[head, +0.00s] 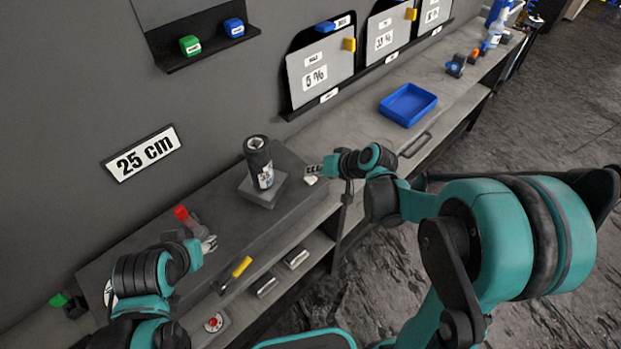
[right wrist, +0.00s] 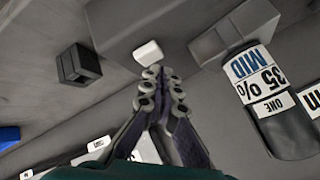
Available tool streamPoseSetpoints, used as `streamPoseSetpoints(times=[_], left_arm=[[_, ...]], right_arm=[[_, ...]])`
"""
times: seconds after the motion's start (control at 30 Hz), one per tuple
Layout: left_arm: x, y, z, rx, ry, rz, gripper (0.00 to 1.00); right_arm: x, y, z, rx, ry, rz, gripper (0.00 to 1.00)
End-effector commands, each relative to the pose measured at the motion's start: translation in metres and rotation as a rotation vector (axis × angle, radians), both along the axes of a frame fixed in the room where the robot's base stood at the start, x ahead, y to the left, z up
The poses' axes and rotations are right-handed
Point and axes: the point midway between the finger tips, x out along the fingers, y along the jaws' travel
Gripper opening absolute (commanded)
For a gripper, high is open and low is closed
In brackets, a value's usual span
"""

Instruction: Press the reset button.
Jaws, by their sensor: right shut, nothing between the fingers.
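A small white block, possibly the reset button, lies at the bench edge just below my right gripper's tips in the head view (head: 310,181). In the right wrist view the white block (right wrist: 148,52) is just beyond the fingertips; I cannot tell whether they touch. My right gripper (head: 312,170) is shut and empty; its fingers are together in the right wrist view (right wrist: 160,82). A red round knob on a white plate (head: 213,323) is lower down at the left; no reset label is legible. My left gripper (head: 209,244) is near a red-topped tool (head: 182,213); its jaw state is unclear.
A dark film roll (head: 259,162) stands on a grey base (head: 250,190), left of my right gripper. A yellow-handled tool (head: 241,267) lies near the front. A blue tray (head: 408,104) sits further right.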

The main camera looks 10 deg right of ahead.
Motion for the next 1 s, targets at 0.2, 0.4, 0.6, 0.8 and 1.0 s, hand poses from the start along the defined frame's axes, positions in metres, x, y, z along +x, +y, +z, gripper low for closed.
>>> streamPoseSetpoints(times=[0.2, 0.4, 0.6, 0.8, 1.0], left_arm=[[0.0000, 0.0000, -0.0046, 0.000, 0.000, 0.000, 0.47], [0.0000, 0.0000, -0.0042, 0.000, 0.000, 0.000, 0.47], [0.0001, 0.0000, -0.0057, 0.000, 0.000, 0.000, 0.47], [-0.0001, 0.0000, -0.0082, 0.000, 0.000, 0.000, 0.47], [0.0000, 0.0000, -0.0103, 0.000, 0.000, 0.000, 0.47]], right_arm=[[0.0000, 0.0000, -0.0046, 0.000, 0.000, 0.000, 0.00], [0.0000, 0.0000, -0.0043, 0.000, 0.000, 0.000, 0.00], [0.0000, 0.0000, -0.0059, 0.000, 0.000, 0.000, 0.00], [0.0001, 0.0000, -0.0085, 0.000, 0.000, 0.000, 0.00], [-0.0001, 0.0000, -0.0109, 0.000, 0.000, 0.000, 0.00]])
